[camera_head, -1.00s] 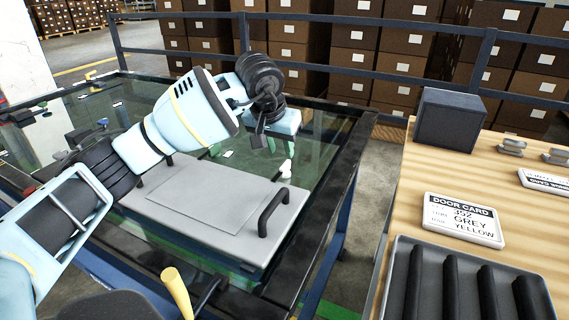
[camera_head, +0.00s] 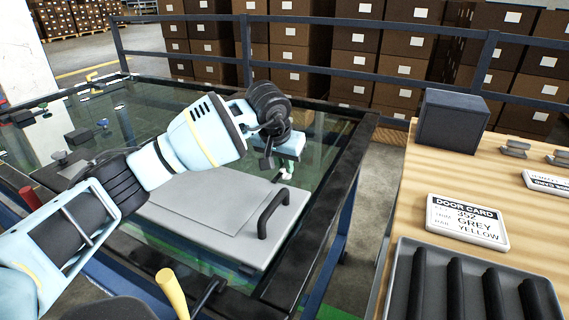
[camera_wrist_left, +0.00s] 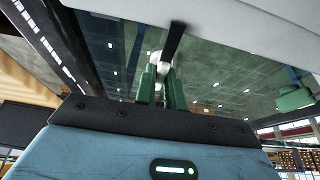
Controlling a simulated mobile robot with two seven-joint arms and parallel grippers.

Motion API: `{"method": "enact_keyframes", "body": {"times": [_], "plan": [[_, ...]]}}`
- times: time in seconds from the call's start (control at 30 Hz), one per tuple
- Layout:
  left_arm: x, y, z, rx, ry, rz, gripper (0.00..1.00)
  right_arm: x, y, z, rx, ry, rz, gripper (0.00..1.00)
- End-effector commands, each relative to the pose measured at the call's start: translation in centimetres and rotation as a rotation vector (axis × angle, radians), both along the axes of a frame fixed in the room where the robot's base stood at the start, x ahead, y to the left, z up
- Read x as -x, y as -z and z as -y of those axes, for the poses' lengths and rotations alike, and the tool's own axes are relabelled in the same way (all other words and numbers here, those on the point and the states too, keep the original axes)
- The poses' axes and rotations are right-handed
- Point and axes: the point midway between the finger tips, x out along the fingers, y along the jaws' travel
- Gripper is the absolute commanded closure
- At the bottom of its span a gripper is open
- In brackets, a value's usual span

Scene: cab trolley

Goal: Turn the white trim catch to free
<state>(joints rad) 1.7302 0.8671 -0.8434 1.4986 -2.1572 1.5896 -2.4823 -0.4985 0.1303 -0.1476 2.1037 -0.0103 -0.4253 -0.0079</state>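The white trim catch (camera_head: 286,171) is small and shows just under my left gripper (camera_head: 284,178) in the head view, beyond the grey panel with the black handle. In the left wrist view the white catch (camera_wrist_left: 157,63) shows at the green fingertips of my left gripper (camera_wrist_left: 160,72). The two fingers stand apart, one on each side of the white part. Whether they touch it I cannot tell. The fingers hide part of the catch, so its turned position is unclear. My right gripper is not in view.
The grey panel (camera_head: 215,205) with a black handle (camera_head: 272,212) lies near the gripper, over a dark-framed glass surface (camera_head: 355,150). At the right, a wooden table holds a dark box (camera_head: 452,120), a door card (camera_head: 467,221) and a slotted tray (camera_head: 398,285).

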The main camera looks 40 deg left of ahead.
Motion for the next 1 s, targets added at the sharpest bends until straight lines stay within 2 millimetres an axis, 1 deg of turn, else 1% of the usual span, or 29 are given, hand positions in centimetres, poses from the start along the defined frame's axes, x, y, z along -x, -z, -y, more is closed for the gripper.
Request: {"method": "enact_keyframes", "body": {"times": [0.03, 0.07, 0.33, 0.53, 0.77, 1.0], "plan": [[0.0, 0.0, 0.0, 0.000, 0.000, 0.000, 0.96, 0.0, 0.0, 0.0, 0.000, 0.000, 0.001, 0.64], [0.0, 0.0, 0.0, 0.000, 0.000, 0.000, 1.00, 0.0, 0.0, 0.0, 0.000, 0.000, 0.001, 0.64], [0.0, -0.1, 0.0, 0.000, -0.009, 0.000, 1.00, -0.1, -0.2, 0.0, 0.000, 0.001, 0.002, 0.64], [0.0, -0.3, 0.0, 0.000, -0.068, 0.000, 1.00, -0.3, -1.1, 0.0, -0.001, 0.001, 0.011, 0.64], [0.0, -0.6, 0.2, -0.001, -0.226, 0.002, 1.00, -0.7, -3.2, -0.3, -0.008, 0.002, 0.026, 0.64], [-0.2, -0.7, 0.3, -0.001, -0.450, 0.003, 1.00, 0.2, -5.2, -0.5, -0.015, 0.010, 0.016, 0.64]]}}
